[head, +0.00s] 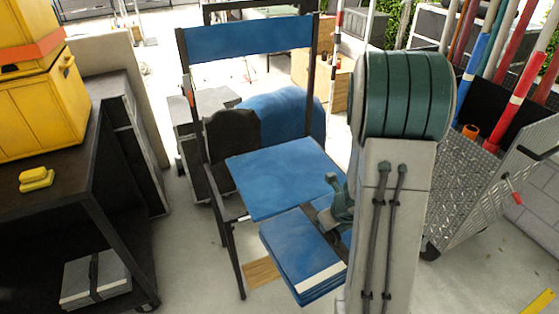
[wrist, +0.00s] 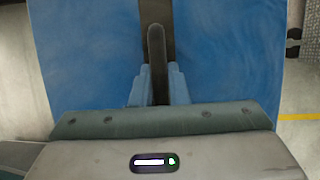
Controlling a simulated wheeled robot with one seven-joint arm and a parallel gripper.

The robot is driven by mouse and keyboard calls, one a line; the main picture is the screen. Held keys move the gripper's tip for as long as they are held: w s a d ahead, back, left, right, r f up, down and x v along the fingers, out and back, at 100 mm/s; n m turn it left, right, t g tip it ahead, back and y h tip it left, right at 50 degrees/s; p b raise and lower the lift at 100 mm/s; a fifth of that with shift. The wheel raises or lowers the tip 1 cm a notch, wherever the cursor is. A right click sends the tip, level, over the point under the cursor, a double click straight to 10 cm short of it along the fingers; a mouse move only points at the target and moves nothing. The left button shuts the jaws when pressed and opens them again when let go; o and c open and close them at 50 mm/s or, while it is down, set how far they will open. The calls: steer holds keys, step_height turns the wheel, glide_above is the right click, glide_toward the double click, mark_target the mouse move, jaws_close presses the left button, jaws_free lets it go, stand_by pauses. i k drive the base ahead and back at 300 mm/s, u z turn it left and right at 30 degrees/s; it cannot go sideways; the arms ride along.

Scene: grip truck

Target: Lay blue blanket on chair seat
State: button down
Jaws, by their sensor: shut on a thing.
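The chair (head: 249,40) stands in the middle of the head view with a blue backrest and dark frame. Its flat blue chair seat (head: 280,175) looks bare. A folded blue blanket (head: 298,250) with a pale stripe shows lower and nearer than the seat, partly hidden by my arm. My gripper (head: 340,205) is partly hidden at the seat's right edge. In the wrist view my gripper (wrist: 157,80) is shut on a dark bar over a dark strip, with blue cloth (wrist: 225,50) on both sides; this appears to be the blanket's strap. The exact hold is hidden in the head view.
A dark cart (head: 75,200) with yellow cases (head: 35,110) stands at left. Another blue-covered thing (head: 285,115) is behind the chair. A metal cart (head: 480,195) with poles stands at right. Bare floor shows around the chair's front left leg.

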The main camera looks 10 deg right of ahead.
mark_target(289, 175)
steer(key=z, duration=0.05)
steer(key=i, duration=1.35)
steer(key=u, duration=0.05)
